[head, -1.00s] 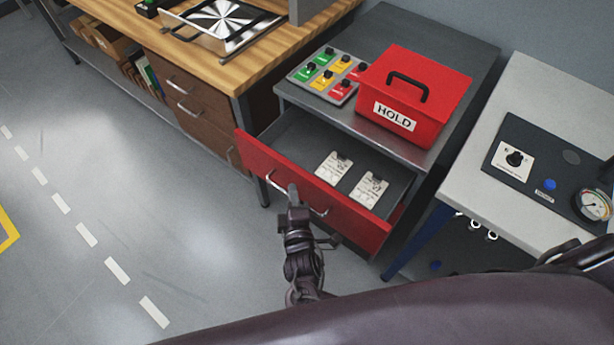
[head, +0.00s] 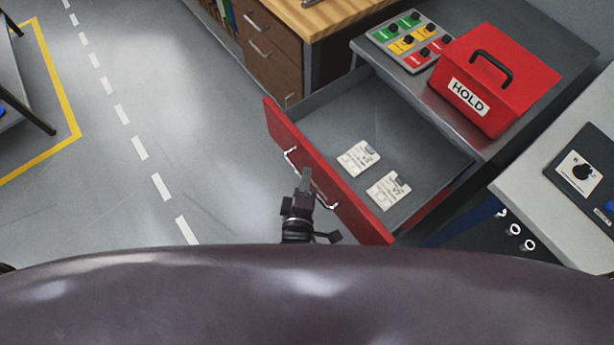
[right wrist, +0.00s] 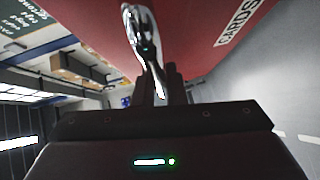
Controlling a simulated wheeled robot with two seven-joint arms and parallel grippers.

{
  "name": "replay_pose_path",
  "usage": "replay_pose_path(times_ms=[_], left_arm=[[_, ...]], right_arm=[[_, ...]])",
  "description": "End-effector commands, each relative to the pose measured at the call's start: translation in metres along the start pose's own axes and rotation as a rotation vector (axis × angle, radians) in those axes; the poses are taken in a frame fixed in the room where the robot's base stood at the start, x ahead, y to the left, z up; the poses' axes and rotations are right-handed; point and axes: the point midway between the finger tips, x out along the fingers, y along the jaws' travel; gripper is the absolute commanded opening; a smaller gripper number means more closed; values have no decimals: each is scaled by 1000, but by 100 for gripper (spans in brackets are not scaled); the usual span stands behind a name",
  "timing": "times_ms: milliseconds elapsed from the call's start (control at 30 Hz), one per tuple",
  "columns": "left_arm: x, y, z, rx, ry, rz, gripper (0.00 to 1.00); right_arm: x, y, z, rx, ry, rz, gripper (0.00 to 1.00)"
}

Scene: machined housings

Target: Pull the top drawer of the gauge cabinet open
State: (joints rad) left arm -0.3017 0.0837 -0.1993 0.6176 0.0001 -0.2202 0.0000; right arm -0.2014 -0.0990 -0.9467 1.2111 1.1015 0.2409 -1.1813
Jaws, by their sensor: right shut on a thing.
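The top drawer of the gauge cabinet stands well open, its red front (head: 352,200) out from the grey cabinet top (head: 465,125). Two white cards (head: 358,158) (head: 389,190) lie in the drawer. My right gripper (head: 306,182) is shut on the drawer's silver handle (head: 324,198), at the middle of the front. In the right wrist view the handle (right wrist: 143,40) runs between the fingers (right wrist: 156,85), against the red front with a label reading CARDS (right wrist: 238,22). My left gripper is not in view.
A red HOLD box (head: 500,80) and a panel of coloured switches (head: 410,40) stand on the cabinet. A grey table with a dark control panel (head: 580,165) is at the right. A wooden drawer unit (head: 268,50) stands behind left. The floor (head: 210,110) left of the drawer is clear.

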Motion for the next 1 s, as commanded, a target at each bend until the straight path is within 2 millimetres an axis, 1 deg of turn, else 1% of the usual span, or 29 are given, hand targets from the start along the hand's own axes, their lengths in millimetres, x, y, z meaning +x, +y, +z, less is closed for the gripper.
replay_pose_path(times_ms=[167,200,333,567,667,767,1000], left_arm=[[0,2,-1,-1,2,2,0],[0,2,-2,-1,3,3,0],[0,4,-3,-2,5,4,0],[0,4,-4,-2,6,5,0],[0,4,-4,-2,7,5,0],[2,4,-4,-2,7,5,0],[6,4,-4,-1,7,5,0]], right_arm=[[0,-1,0,-1,0,-3,0],[0,-1,0,-1,0,-3,16],[0,-1,0,0,0,-2,32],[0,0,0,0,0,-1,32],[-4,-1,0,1,0,-2,32],[-17,-2,1,1,0,-4,32],[-58,-2,1,1,1,-4,32]])
